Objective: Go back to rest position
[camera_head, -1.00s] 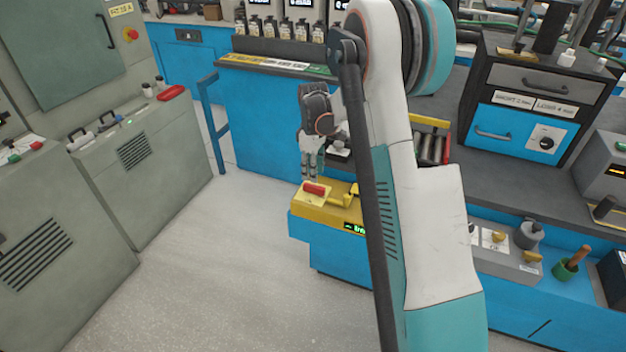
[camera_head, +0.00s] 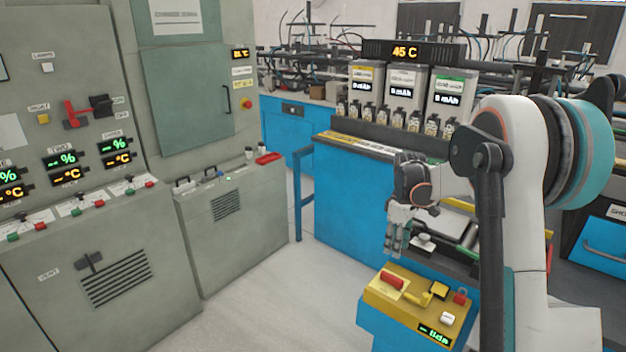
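My gripper (camera_head: 391,250) hangs with its fingers pointing down, just above the back left of the yellow control box (camera_head: 388,311). No object shows between its fingers. They look close together, but they are too small to tell whether they are open or shut. My arm rises at the right of the view and hides part of the bench behind it.
Grey-green cabinets (camera_head: 230,225) with switches and displays stand at the left. Clear floor (camera_head: 265,310) lies between them and the blue bench (camera_head: 350,200). A blue rail (camera_head: 298,195) stands at the bench's left end. Battery units under a 45 C display (camera_head: 405,52) stand behind.

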